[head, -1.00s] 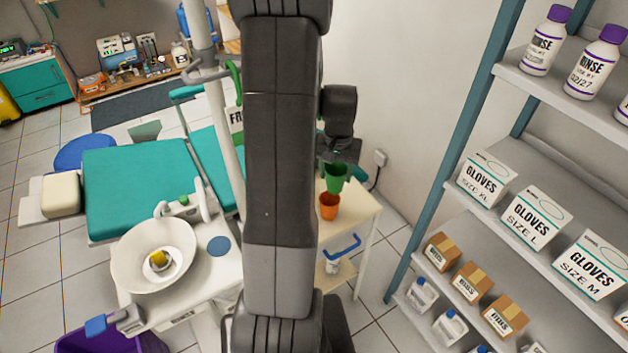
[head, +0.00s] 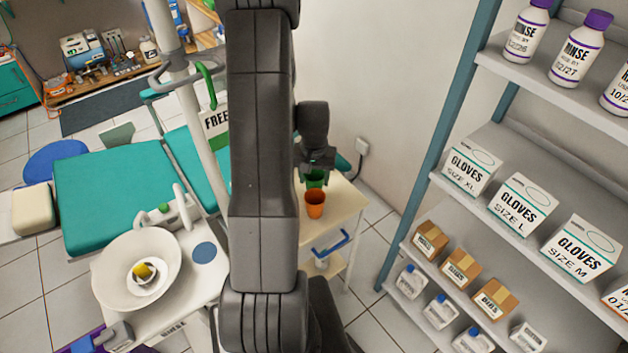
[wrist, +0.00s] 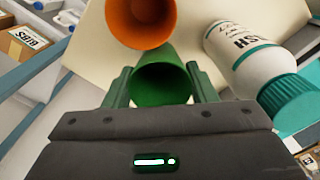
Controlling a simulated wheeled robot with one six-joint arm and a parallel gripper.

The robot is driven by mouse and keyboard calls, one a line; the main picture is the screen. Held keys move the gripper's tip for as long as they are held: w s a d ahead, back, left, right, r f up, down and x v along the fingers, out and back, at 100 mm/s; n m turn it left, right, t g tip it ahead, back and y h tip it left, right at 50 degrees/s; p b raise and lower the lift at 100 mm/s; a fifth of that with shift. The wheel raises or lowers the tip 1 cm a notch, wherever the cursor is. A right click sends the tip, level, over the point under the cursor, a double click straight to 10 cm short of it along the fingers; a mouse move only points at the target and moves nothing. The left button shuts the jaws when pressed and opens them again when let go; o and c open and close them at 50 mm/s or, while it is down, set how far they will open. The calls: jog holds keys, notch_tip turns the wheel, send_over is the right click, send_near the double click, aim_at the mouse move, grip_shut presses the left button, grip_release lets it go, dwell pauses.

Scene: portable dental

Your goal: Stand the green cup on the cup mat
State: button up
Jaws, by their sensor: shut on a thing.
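The green cup (head: 315,180) is at the cream trolley, just behind an orange cup, partly covered by my gripper (head: 317,166) in the head view. In the wrist view, the green cup (wrist: 162,82) sits between the two fingers of my gripper (wrist: 160,90), which are shut on its sides. I cannot tell whether the cup's base touches the trolley top. The cup mat appears to be the round blue disc (head: 204,253), flat and bare on the white unit beside the basin, left of my arm.
The orange cup (head: 315,204) stands close to the green one; it also shows in the wrist view (wrist: 141,20). A white basin (head: 120,290) is left of the mat. A shelf rack (head: 440,120) stands right.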

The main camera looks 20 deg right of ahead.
jog(key=shift+f, duration=1)
jog(key=shift+f, duration=0.1)
jog(key=shift+f, duration=0.15)
jog(key=o, duration=0.9)
jog(key=shift+o, duration=0.2)
